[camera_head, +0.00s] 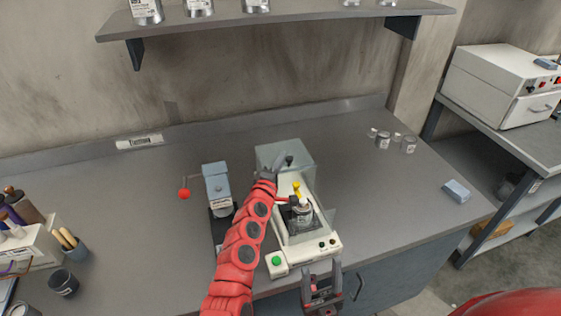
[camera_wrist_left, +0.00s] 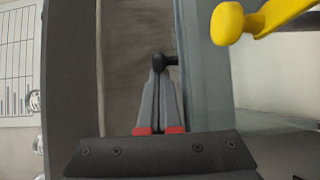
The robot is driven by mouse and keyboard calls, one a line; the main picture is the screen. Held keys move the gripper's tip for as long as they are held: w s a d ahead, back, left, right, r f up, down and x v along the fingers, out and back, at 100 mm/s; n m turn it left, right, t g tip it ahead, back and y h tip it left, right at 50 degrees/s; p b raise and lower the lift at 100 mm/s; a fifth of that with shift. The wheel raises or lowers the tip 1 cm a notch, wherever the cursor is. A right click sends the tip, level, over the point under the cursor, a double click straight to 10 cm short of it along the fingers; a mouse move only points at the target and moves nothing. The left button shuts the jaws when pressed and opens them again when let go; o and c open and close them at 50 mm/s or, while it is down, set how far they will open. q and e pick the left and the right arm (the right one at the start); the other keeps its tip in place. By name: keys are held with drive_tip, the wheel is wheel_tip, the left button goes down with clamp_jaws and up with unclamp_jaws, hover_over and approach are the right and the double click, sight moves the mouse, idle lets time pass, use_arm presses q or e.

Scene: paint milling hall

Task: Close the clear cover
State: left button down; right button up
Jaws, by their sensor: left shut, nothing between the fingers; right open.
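The clear cover (camera_head: 308,167) is a see-through box on a white bench machine (camera_head: 325,246), and it looks raised toward the back. A black knob (camera_head: 289,160) sits on it; it also shows in the left wrist view (camera_wrist_left: 158,61). My left gripper (camera_head: 280,164) is shut and empty, its tips right at the knob; I cannot tell if they touch. The tips also show in the left wrist view (camera_wrist_left: 160,77). A yellow lever (camera_head: 297,189) stands above a small can (camera_head: 301,211) in the machine. My right gripper (camera_head: 321,284) is open and empty at the machine's front.
A blue-grey device (camera_head: 217,185) with a red ball knob (camera_head: 184,194) stands just left of the machine. A shelf (camera_head: 290,22) hangs above. The bench right of the machine is mostly clear.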

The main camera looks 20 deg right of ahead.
use_arm(q)
drive_tip(key=s+p, duration=0.3)
drive_tip(key=s, duration=0.5)
drive_tip(key=shift+s+d, duration=0.15)
drive_tip(key=shift+s, duration=0.05)
